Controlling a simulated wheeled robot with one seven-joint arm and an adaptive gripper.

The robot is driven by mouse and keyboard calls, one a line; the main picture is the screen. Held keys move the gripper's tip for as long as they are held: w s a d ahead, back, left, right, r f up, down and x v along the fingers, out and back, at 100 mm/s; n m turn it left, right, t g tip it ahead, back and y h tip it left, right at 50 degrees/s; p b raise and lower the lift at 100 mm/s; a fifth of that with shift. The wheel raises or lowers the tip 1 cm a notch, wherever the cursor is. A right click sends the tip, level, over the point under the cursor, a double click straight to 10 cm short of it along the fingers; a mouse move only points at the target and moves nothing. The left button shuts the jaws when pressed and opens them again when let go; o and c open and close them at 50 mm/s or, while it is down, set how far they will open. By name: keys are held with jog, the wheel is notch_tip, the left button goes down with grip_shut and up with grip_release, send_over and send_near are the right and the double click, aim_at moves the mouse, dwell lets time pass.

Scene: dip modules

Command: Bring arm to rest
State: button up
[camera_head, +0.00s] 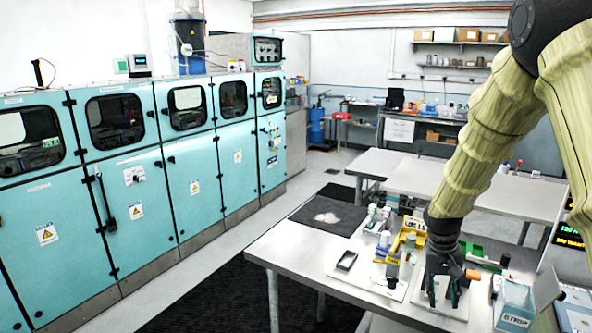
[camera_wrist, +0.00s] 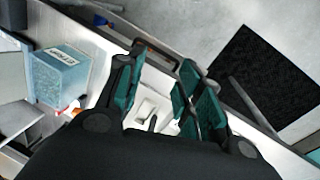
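My arm, in a pale ribbed sleeve, reaches down from the upper right in the head view. My gripper (camera_head: 443,294) points down over a white plate (camera_head: 421,296) near the table's front edge. In the wrist view my gripper (camera_wrist: 160,80) has its teal-padded fingers apart, with a gap between them. Nothing is visibly held. A pale raised part of the plate (camera_wrist: 146,108) shows beyond the gap. I cannot tell whether the fingertips touch the plate.
The metal table (camera_head: 290,247) carries a small dark tray (camera_head: 346,260), yellow and green fixtures (camera_head: 402,241) and a labelled translucent blue bin (camera_head: 514,305) close right of my gripper. Screens stand at the right edge. Teal cabinets (camera_head: 140,200) line the left.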

jog(key=s+a+f+n+y+b, duration=0.1)
jog(key=s+a+f, duration=0.25)
jog(key=f, duration=0.65)
jog(key=s+a+f+b, duration=0.2)
jog(key=s+f, duration=0.2)
jog(key=f, duration=0.5)
jog(key=s+a+f+n+b, duration=0.1)
jog(key=s+a+f+b, duration=0.15)
jog(key=s+f, duration=0.7)
jog(key=s+a+f+n+b, duration=0.1)
jog(key=s+a+f, duration=0.3)
jog(key=s+f, duration=0.5)
jog(key=s+a+f+b, duration=0.1)
jog(key=s+f, duration=0.2)
jog(key=s, duration=0.3)
jog(key=s+a+f+y+b, duration=0.1)
jog(key=s+a+f, duration=0.1)
jog(key=s, duration=0.5)
jog(key=shift+f+n+t, duration=0.3)
jog(key=shift+f+t, duration=0.1)
jog(key=shift+f, duration=0.35)
